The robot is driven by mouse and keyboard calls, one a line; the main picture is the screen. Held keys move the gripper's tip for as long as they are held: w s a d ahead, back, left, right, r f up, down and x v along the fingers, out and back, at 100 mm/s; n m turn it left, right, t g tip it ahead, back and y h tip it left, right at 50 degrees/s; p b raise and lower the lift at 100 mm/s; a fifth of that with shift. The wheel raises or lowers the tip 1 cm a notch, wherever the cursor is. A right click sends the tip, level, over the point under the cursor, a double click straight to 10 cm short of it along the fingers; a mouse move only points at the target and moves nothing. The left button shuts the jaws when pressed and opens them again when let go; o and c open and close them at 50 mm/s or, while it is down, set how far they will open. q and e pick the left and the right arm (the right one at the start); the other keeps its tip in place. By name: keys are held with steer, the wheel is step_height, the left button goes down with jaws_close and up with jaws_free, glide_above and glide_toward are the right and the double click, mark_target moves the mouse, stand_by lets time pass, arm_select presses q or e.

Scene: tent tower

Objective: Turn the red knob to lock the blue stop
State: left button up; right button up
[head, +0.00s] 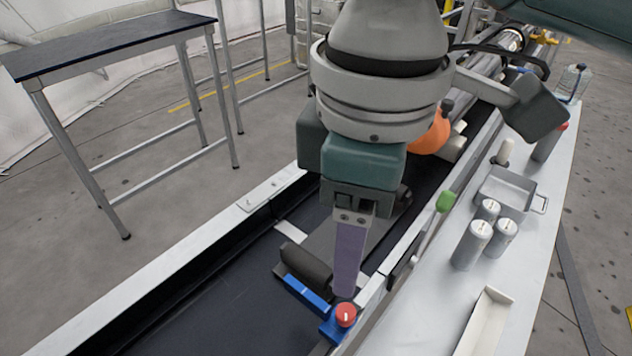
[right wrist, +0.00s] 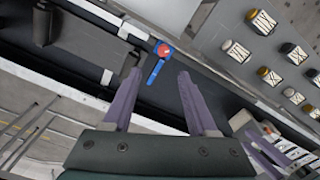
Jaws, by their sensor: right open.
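The red knob (head: 346,314) sits on top of a blue mount at the right rail of the dark trough, with a small white mark on it. The blue stop (head: 307,295) is a bar reaching from there across the trough, beside a dark roller. In the right wrist view the red knob (right wrist: 163,50) and blue stop (right wrist: 155,72) lie beyond the fingertips. My right gripper (head: 346,290) is open and empty, its purple fingers pointing down just behind the knob in the head view. It also shows in the right wrist view (right wrist: 155,85).
A white side table (head: 545,215) along the right holds several grey canisters (head: 472,245), a metal tray (head: 508,190) and a bottle (head: 572,82). A green lever (head: 446,201) and an orange round part (head: 430,135) are near the rail. A dark-topped table (head: 110,42) stands left.

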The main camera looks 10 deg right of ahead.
mark_target(346, 311)
steer(key=f, duration=0.6)
steer(key=f+b, duration=0.1)
steer(key=f, duration=0.3)
steer(key=shift+s, duration=0.35)
jaws_close()
